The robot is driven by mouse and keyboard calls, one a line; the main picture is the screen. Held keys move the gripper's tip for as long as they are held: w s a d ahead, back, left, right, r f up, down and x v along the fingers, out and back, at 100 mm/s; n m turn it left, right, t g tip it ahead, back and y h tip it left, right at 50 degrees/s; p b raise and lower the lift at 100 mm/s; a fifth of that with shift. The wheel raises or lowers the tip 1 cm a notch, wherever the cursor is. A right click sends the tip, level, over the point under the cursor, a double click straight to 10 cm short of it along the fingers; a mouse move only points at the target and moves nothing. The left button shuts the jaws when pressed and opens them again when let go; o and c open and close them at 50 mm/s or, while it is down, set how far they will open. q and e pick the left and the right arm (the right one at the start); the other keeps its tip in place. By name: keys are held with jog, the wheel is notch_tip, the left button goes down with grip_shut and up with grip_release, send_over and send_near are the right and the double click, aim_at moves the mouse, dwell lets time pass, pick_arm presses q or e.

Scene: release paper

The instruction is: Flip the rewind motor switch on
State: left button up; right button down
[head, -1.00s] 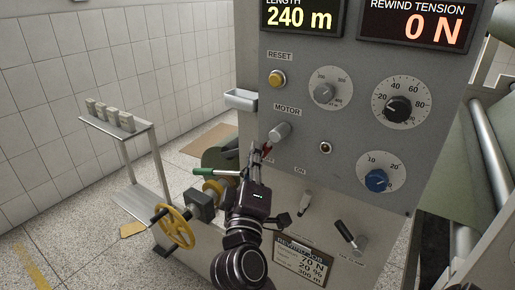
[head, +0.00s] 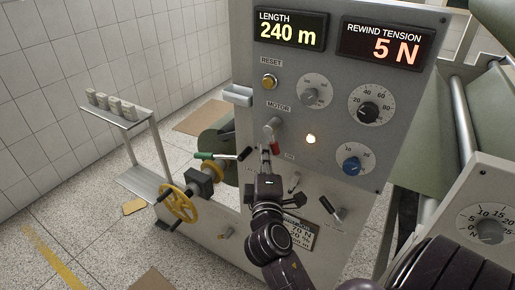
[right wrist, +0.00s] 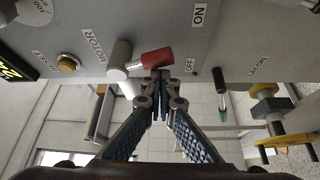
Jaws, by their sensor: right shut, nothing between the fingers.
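The motor switch has a grey hub (head: 273,125) and a red-ended lever (head: 274,147) on the grey control panel, under the MOTOR label. The lever points down and slightly right in the head view. In the right wrist view, the hub (right wrist: 121,56) and red lever (right wrist: 157,57) show close up, with OFF and ON labels beside them. My right gripper (head: 265,152) is shut and empty. Its fingertips (right wrist: 160,77) are right beside the red lever; I cannot tell whether they touch it. My left gripper is not in view.
The lamp (head: 310,139) right of the switch is lit, and the rewind tension display (head: 387,45) reads 5 N. A reset button (head: 269,82), dials and other levers (head: 331,207) surround the switch. A yellow handwheel (head: 179,204) stands at lower left.

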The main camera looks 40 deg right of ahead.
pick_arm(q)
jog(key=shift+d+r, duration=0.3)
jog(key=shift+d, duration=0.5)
pick_arm(e)
jog(key=shift+s+d+r, duration=0.15)
jog(key=shift+s+d, duration=0.35)
jog(key=shift+s, duration=0.2)
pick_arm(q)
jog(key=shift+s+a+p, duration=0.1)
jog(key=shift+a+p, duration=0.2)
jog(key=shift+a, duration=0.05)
pick_arm(e)
jog(key=shift+s+r, duration=0.1)
jog(key=shift+d, duration=0.1)
